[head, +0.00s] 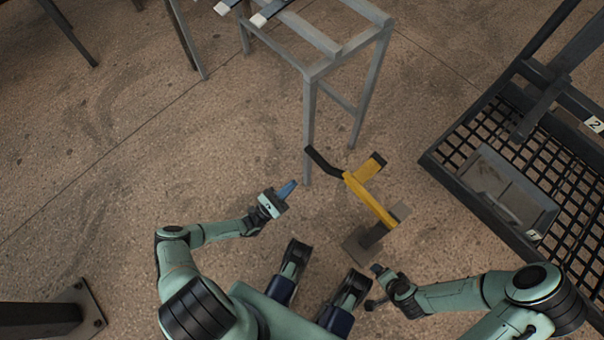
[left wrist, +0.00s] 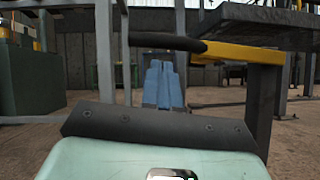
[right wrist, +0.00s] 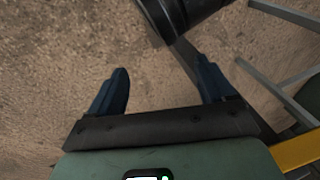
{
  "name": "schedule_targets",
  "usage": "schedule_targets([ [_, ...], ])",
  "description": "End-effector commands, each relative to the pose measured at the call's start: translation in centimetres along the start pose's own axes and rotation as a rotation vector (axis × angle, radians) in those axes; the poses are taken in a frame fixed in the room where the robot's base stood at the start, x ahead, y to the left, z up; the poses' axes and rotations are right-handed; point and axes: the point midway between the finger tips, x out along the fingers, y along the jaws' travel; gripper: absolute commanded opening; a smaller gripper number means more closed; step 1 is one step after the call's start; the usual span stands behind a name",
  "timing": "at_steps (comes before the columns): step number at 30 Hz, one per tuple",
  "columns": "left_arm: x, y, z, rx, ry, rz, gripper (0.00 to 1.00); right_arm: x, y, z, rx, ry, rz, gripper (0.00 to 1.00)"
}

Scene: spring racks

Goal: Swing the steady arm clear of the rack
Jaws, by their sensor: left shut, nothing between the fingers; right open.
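The steady arm (head: 370,198) is a yellow bar with a black handle (head: 322,161), carried on a short grey post (head: 373,236) on the floor. Its handle end lies by a leg of the grey metal rack (head: 310,120). My left gripper (head: 289,187) is shut and empty, a little short of the handle to its lower left. In the left wrist view its blue fingers (left wrist: 164,85) point at the black handle (left wrist: 165,42), which crosses beyond their tips; contact cannot be told. My right gripper (head: 372,284) is open and empty near the post's foot; its fingers (right wrist: 162,88) spread over bare floor.
A dark mesh-decked frame (head: 440,160) with a grey tray (head: 507,190) stands on the right. A dark post with a bolted base plate (head: 88,305) is at the lower left. The floor (head: 130,150) left of my left gripper is clear.

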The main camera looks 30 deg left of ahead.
Motion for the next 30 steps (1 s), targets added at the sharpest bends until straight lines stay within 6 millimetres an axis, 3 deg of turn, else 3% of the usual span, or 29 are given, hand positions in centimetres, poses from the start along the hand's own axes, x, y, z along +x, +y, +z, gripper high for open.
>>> schedule_targets([
  [6,-2.8,0.0,-0.1,0.000,0.001,0.001,0.00,0.3,0.1,-0.4,0.001,0.012,0.001,0.82],
  [18,-2.8,0.1,0.7,0.000,-0.002,0.001,0.00,-0.4,-0.1,-0.3,0.001,0.007,0.000,0.82],
  [23,0.0,1.0,4.6,0.007,-0.017,0.000,0.00,-4.7,-1.2,1.0,-0.004,-0.042,-0.004,0.82],
  [30,6.1,3.1,11.8,0.018,-0.045,-0.002,0.00,-13.2,-3.6,4.1,-0.014,-0.183,-0.007,0.82],
])
